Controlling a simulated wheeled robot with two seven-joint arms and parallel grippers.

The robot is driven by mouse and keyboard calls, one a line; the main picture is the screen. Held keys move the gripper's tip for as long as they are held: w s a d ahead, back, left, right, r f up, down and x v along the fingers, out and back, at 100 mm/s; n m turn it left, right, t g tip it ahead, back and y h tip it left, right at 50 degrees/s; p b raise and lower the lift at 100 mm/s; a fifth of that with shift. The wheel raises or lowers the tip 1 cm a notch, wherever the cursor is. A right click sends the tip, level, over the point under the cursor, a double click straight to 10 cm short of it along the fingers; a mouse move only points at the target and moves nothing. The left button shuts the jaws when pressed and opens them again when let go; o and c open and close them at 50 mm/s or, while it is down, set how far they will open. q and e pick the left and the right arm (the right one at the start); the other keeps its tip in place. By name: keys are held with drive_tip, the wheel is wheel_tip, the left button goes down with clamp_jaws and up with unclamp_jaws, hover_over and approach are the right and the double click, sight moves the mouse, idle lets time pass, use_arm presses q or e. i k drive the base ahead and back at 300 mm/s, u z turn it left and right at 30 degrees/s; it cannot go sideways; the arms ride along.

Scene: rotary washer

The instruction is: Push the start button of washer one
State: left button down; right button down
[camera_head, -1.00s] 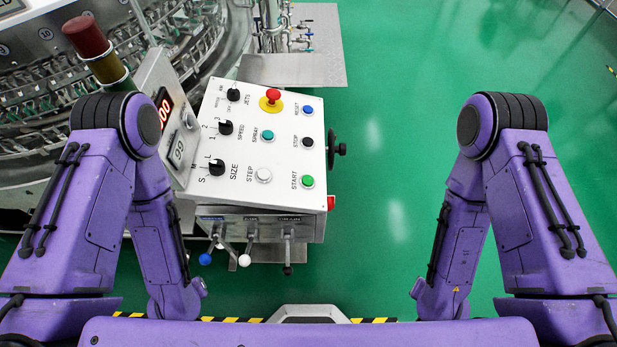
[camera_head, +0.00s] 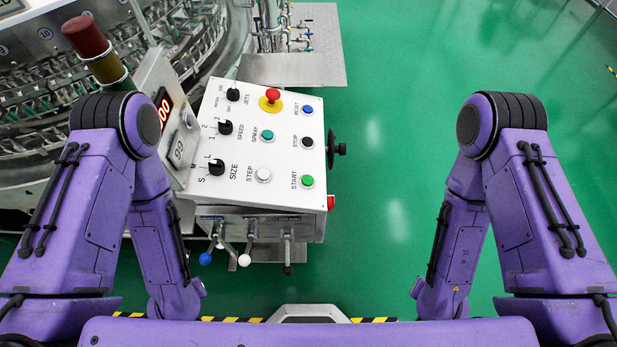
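The green start button (camera_head: 307,181), with the label START beside it, sits at the lower right of the white control panel (camera_head: 222,105). The panel belongs to the rotary washer (camera_head: 60,110) at the left. A black stop button (camera_head: 306,140) and a blue reset button (camera_head: 308,110) stand above the green one in the same column. My two purple arms hang at the left and right of the view, bent downward. Neither gripper shows, and nothing of mine touches the panel.
The panel also has a red emergency knob (camera_head: 272,96), a teal button (camera_head: 267,135), a white step button (camera_head: 263,175) and black dials. A red-topped signal column (camera_head: 86,38) stands near my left arm. Levers with ball ends (camera_head: 244,260) stick out below the panel. Green floor (camera_head: 400,130) at right is clear.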

sight(307, 180)
drive_tip(key=k, duration=0.5)
drive_tip(key=z, duration=1.75)
drive_tip(key=i, duration=1.85)
drive_tip(key=u, duration=3)
